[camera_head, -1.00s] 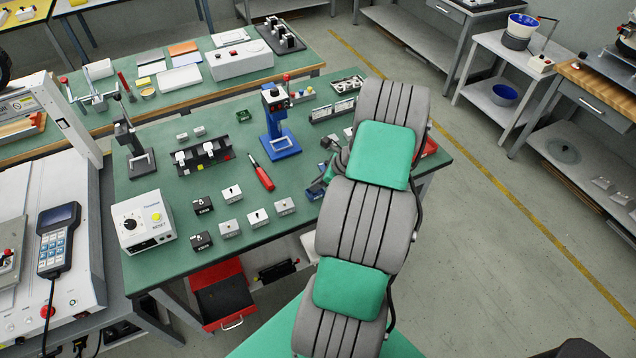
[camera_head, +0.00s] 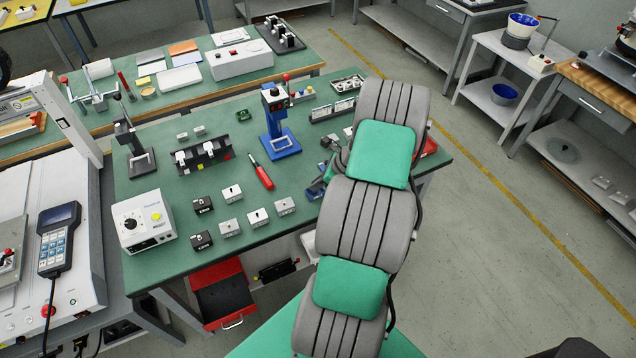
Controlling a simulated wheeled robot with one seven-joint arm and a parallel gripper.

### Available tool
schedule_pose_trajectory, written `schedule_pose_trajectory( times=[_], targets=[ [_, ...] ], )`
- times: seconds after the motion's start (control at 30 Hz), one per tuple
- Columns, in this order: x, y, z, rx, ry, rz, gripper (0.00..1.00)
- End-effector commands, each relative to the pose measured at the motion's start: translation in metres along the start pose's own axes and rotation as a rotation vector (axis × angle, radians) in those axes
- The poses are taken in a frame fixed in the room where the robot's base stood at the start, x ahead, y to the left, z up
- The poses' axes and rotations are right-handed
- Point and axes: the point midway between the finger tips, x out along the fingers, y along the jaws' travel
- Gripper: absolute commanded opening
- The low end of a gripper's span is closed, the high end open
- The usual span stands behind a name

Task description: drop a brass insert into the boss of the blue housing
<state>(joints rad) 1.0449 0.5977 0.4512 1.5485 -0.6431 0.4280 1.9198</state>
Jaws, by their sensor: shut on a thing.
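My grey and green arm covers the right part of the green bench. Only a small dark part of my gripper (camera_head: 329,143) shows at the arm's left edge. It is shut, but the arm hides its fingertips and what they hold. A low blue part (camera_head: 317,188) lies at the arm's left edge, partly covered. It may be the blue housing, but I cannot make out a boss. A blue upright stand (camera_head: 277,128) with a flat base is to its left. I cannot pick out a brass insert.
A red-handled screwdriver (camera_head: 262,176) lies on the bench (camera_head: 190,110). Several small grey and black boxes (camera_head: 230,193) sit near the front edge. A white control box (camera_head: 144,221) is at the left front. A black fixture (camera_head: 204,153) stands mid-bench. A red drawer (camera_head: 224,297) is open below.

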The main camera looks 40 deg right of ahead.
Motion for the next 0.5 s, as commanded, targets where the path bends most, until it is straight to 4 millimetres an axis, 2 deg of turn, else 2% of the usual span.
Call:
schedule_pose_trajectory(
  times=[0.27,0.3,0.5],
  targets=[
    [0.0069,0.0,-0.0045,0.0,0.0,0.0,0.0],
    [0.0059,-0.0001,-0.0038,0.0,0.0,0.0,0.11],
    [0.0058,0.0001,-0.0038,0.0,0.0,0.0,0.27]
  ],
)
